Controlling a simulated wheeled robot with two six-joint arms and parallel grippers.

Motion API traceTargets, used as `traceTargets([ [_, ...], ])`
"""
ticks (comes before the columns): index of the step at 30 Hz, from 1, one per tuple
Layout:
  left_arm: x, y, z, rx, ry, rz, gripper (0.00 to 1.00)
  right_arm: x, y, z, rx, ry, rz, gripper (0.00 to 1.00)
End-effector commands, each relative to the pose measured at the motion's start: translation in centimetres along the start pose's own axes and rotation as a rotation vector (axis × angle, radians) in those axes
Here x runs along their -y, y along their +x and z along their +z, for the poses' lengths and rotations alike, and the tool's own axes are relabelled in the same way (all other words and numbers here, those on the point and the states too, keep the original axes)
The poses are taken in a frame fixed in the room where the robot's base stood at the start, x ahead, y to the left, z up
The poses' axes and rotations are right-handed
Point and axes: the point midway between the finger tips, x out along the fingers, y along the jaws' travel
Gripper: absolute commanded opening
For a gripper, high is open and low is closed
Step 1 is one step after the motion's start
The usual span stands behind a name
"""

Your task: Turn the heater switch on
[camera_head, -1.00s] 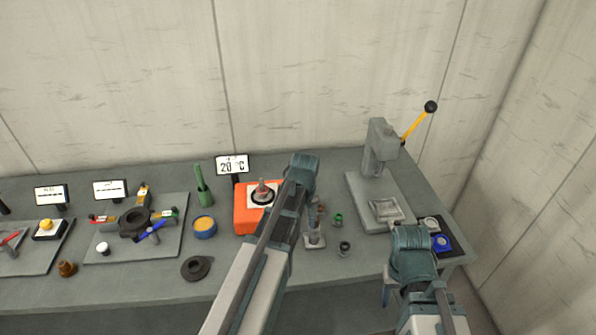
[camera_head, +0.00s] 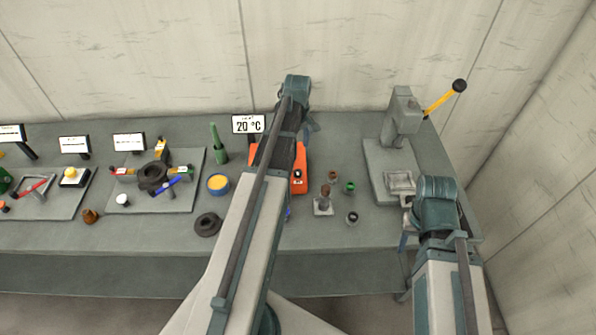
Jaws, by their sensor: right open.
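The orange heater (camera_head: 301,157) stands at the middle of the bench, mostly hidden behind my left arm. A small black-and-white switch (camera_head: 298,175) shows on its front right part; its position is too small to read. The display (camera_head: 249,124) behind it reads 20 °C. My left gripper (camera_head: 311,122) is at the far side of the heater, largely covered by its own arm, so its jaws cannot be read. My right gripper (camera_head: 404,243) is open and hangs at the bench's front right edge, apart from the heater.
A grey press (camera_head: 402,115) with a yellow lever (camera_head: 442,98) stands to the right. Small parts, including a green one (camera_head: 349,187), lie between it and the heater. A blue-yellow tin (camera_head: 218,184), a black ring (camera_head: 208,224) and a green bottle (camera_head: 219,144) are left of the heater.

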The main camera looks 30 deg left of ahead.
Motion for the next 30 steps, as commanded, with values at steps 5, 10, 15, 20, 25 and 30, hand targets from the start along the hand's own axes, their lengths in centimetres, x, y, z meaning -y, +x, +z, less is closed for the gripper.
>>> traceTargets([
  [5, 0.0, 3.0, 0.0, 0.000, 0.001, 0.000, 0.71, 0.3, 2.9, -0.2, -0.001, -0.002, 0.001, 0.50],
  [10, 0.0, 5.3, 0.0, 0.000, 0.001, 0.000, 0.71, 0.5, 5.3, -0.3, -0.001, -0.007, 0.002, 0.50],
  [15, 0.0, 7.7, 0.0, 0.000, 0.001, 0.001, 0.71, 0.7, 7.6, -0.5, -0.001, -0.013, 0.003, 0.50],
  [20, 0.0, 9.8, 0.0, 0.000, 0.001, 0.001, 0.71, 0.9, 9.8, -0.6, -0.001, -0.014, 0.003, 0.50],
  [25, 0.0, 11.6, 0.0, 0.000, 0.001, 0.001, 0.71, 1.0, 11.5, -0.7, -0.001, -0.014, 0.003, 0.50],
  [30, 0.0, 12.0, 0.0, 0.000, 0.001, 0.001, 0.71, 1.1, 12.0, -0.7, -0.001, -0.013, 0.003, 0.50],
])
